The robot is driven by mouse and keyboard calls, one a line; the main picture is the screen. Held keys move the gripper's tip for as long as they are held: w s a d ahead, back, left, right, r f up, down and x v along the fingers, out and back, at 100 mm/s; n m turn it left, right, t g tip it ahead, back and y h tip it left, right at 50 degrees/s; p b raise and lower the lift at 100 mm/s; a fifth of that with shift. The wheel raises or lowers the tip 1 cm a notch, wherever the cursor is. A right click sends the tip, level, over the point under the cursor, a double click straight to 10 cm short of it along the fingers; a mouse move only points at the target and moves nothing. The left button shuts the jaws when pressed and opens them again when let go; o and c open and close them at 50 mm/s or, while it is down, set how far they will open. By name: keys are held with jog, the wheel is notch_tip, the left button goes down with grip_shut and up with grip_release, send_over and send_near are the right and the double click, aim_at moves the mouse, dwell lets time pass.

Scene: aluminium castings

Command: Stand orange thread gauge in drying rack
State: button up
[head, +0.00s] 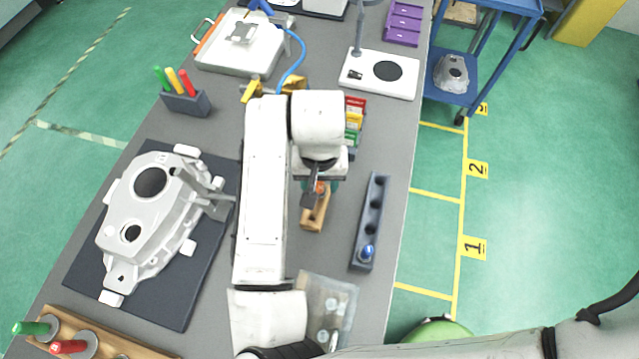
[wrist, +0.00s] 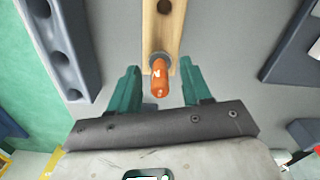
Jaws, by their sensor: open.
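The orange thread gauge (wrist: 159,78) has an orange handle and a grey collar. It stands in an end hole of a wooden block (wrist: 163,30); in the head view the gauge's orange top (head: 321,187) shows under my wrist, with the block (head: 313,218) below. My gripper (wrist: 161,76) is open, its teal fingers on either side of the orange handle with gaps on both sides. In the head view my gripper (head: 319,190) is mostly hidden. A dark grey rack with several holes (head: 375,205) stands to the right; its lower hole holds a blue-topped piece (head: 367,251).
A large casting (head: 150,225) lies on a dark mat at left. Red, yellow and green bins (head: 354,118) stand just behind my wrist. A clear bag (head: 325,300) lies in front. Bare table lies between the wooden block and the dark rack.

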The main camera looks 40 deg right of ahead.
jog(key=shift+f, duration=0.3)
jog(key=shift+c, duration=0.4)
grip_shut()
